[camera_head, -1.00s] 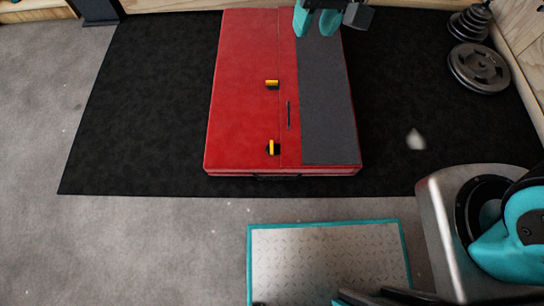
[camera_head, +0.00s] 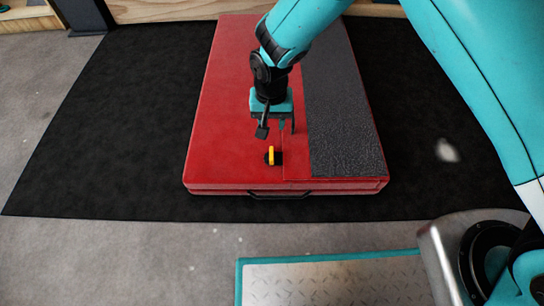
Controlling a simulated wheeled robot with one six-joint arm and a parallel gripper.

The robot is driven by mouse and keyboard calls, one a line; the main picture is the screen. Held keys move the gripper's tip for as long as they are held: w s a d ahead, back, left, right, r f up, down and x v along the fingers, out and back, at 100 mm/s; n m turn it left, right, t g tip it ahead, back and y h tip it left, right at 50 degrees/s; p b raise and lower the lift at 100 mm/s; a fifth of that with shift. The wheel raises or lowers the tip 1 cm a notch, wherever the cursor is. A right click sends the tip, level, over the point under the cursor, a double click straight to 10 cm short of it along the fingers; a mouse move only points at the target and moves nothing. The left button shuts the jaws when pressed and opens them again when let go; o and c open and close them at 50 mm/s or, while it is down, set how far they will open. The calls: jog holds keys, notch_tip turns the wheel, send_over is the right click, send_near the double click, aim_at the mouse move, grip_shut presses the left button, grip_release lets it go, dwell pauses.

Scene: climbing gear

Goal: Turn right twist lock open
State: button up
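A red crash pad (camera_head: 230,110) lies flat with a dark grey strip along its right side. A near twist lock (camera_head: 271,156), yellow and black, sits by the pad's seam near the front edge. Its yellow handle points front to back. The far twist lock is not visible; my arm and gripper cover that part of the pad. My gripper (camera_head: 278,128) points down over the seam, just beyond the near lock and apart from it in the picture. Its dark fingers look spread, with nothing seen between them. Its exact height above the pad is unclear.
The pad rests on a black mat (camera_head: 110,130) with free room on its left. A black carry handle (camera_head: 279,195) is on the pad's front side. A teal-edged metal plate (camera_head: 335,280) lies on the grey floor in front. My arm crosses the upper right.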

aim_at(271, 153)
notch_tip(271, 153, down, 15)
jog(key=b, duration=0.8)
grip_shut()
